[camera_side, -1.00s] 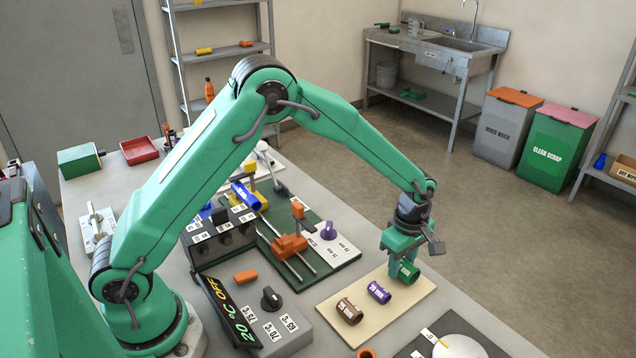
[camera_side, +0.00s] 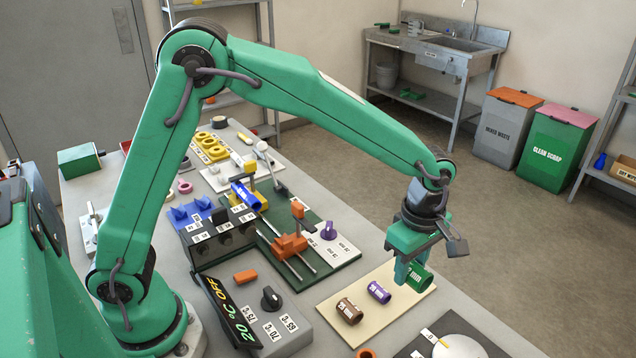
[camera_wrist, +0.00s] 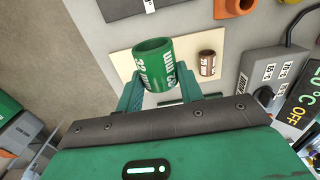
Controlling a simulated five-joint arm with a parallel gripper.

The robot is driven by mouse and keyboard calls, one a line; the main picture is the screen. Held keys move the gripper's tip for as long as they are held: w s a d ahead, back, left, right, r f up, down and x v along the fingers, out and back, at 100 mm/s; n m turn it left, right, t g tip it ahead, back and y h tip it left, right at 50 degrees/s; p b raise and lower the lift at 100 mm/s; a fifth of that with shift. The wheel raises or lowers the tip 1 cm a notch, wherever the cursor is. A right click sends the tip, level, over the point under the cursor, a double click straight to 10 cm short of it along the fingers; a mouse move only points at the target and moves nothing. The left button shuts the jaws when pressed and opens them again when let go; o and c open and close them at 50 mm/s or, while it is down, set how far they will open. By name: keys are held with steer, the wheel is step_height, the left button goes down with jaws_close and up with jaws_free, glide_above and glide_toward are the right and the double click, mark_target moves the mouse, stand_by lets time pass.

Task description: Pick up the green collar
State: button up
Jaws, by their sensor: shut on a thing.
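The green collar (camera_side: 419,279) has white lettering and is gripped at the tip of my gripper (camera_side: 411,270), above the cream board (camera_side: 392,268). In the wrist view the green collar (camera_wrist: 155,66) sits between the two green fingers of my gripper (camera_wrist: 163,92), with its open end showing and "32 mm" on its side. My gripper is shut on it. In the side view a finger covers part of the collar.
A grey control box (camera_side: 285,322) with a black knob is left of the board. An orange-clamped rig (camera_side: 290,245) stands behind. A dark mat with a white disc (camera_side: 458,346) is in front.

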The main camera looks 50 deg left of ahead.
mark_target(412, 271)
steer(key=shift+s+d+r, duration=0.5)
steer(key=shift+s+d, duration=0.05)
steer(key=shift+s, duration=0.05)
steer(key=shift+r, duration=0.1)
steer(key=shift+r, duration=0.25)
step_height(412, 271, up, 5)
steer(key=shift+f, duration=0.1)
steer(key=s+a, duration=0.3)
steer(key=a, duration=0.8)
steer(key=s+a, duration=0.3)
steer(key=a, duration=0.7)
steer(key=s+a, duration=0.3)
steer(key=a, duration=0.8)
steer(key=shift+w+d+f, duration=0.1)
steer(key=shift+w+f, duration=0.05)
steer(key=shift+f, duration=1.2)
steer(key=shift+w+d+f, duration=0.1)
steer(key=shift+f, duration=1.25)
steer(key=shift+f, duration=0.2)
